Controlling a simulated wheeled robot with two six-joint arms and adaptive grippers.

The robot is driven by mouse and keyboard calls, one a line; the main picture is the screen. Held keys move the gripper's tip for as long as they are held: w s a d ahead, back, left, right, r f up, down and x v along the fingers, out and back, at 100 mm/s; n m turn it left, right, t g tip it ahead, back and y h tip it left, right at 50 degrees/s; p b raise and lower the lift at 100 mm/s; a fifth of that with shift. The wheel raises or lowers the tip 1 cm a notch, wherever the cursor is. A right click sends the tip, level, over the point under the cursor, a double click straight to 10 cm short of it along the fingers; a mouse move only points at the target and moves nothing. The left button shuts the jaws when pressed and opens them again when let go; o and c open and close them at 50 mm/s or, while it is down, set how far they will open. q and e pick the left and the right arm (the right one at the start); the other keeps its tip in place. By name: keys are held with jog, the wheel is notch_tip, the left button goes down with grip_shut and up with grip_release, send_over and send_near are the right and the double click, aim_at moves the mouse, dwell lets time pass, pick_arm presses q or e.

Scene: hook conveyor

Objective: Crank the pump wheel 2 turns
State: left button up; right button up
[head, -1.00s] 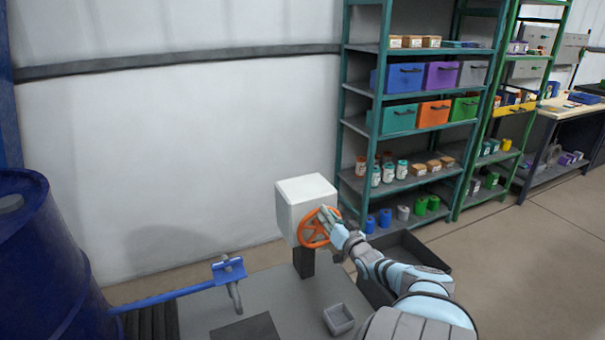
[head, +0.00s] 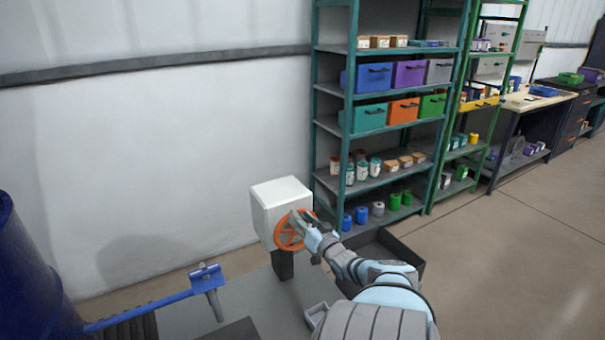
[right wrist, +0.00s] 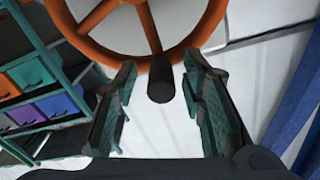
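The orange pump wheel (head: 284,240) is mounted on the front of a white box (head: 281,196) on a dark post. In the right wrist view the wheel's rim and spokes (right wrist: 150,28) fill the top, and a dark round handle (right wrist: 160,82) sticks out from the rim towards the camera. My right gripper (head: 305,219) is at the wheel's upper right in the head view. In the wrist view its two fingers are apart, one on each side of the handle, with visible gaps between them and it. My left gripper is not in view.
A blue barrel (head: 30,280) stands at the left, with a blue bar and bracket (head: 206,277) beside the grey platform (head: 185,318). A dark open bin (head: 405,262) lies right of the wheel. A loaded teal shelf (head: 352,100) stands behind. Floor is clear at the right.

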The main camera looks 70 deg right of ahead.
jog(key=v, duration=0.7)
jog(key=shift+s+a, duration=0.2)
